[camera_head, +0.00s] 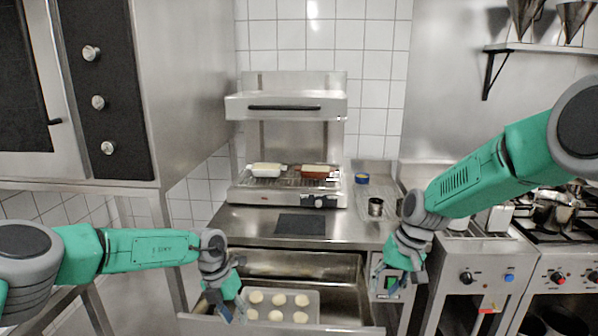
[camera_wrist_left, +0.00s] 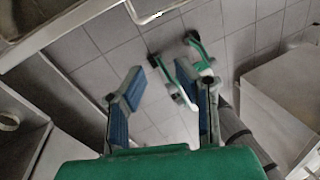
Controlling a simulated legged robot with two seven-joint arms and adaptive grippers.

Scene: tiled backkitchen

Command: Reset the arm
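My left gripper (camera_head: 228,304) hangs over the front of an open drawer (camera_head: 345,300), at the left end of a muffin-style tray (camera_head: 312,300) in it. In the left wrist view my left gripper (camera_wrist_left: 168,90) shows two blue-padded fingers spread apart with nothing held between them. My right gripper (camera_head: 397,288) points down at the right end of the drawer, in front of the counter's control panel. Its fingers look apart and nothing shows in them. The tray holds several pale round dough pieces (camera_head: 278,299).
A salamander grill (camera_head: 285,105) stands on the steel counter (camera_head: 240,222), with a white dish (camera_head: 266,169) and a brown-filled dish (camera_head: 318,170). A metal cup (camera_head: 375,207) and a blue tin (camera_head: 362,179) stand right. An oven (camera_head: 165,80) is left; stoves (camera_head: 485,275) are right.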

